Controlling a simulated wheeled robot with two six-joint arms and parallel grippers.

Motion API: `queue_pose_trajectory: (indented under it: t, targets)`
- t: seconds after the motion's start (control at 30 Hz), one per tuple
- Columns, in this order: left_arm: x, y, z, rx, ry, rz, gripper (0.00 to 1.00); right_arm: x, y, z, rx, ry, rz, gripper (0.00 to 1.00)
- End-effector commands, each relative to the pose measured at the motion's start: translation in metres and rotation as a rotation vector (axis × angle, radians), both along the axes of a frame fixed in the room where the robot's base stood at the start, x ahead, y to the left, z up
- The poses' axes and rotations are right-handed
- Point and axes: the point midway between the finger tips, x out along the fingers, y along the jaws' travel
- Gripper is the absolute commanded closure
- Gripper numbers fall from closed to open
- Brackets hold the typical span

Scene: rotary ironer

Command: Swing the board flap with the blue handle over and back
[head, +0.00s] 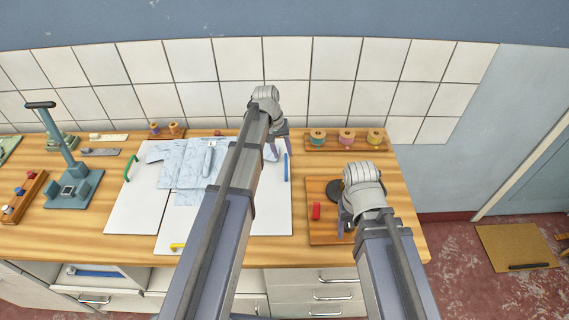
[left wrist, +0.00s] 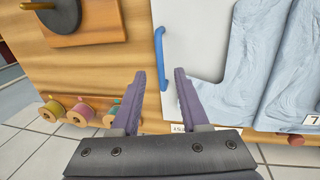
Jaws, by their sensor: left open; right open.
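The white folding board (head: 275,205) lies flat on the wooden bench with a pale blue shirt (head: 190,165) spread over it. The blue handle (head: 287,167) stands along the right edge of its right flap; it also shows in the left wrist view (left wrist: 159,55). My left gripper (head: 278,142) is open near the back end of that handle. In the left wrist view the handle's near end appears between the open fingertips (left wrist: 160,72), and I see no contact. My right gripper (head: 347,222) is open over a wooden plate at the right, partly hidden by its wrist.
A green handle (head: 130,168) and a yellow handle (head: 178,246) are on other board edges. The wooden plate (head: 325,232) carries a red block (head: 316,211) and a dark disc (head: 334,190). Thread spools (head: 346,136) stand behind. A green press (head: 70,188) stands at left.

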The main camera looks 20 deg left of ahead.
Motion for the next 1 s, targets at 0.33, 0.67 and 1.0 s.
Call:
queue_pose_trajectory:
  t: [0.33,0.67,1.0]
  targets:
    - [0.002,-0.007,-0.043,0.000,-0.001,0.000,0.55,0.000,0.000,-0.043,0.000,0.000,-0.002,0.36]
    - [0.003,-0.008,-0.044,0.000,-0.001,0.000,0.55,0.000,0.000,-0.044,0.000,0.000,-0.002,0.36]
    - [0.003,-0.008,-0.044,0.000,-0.001,0.000,0.93,0.000,0.000,-0.044,0.000,0.000,-0.002,0.36]
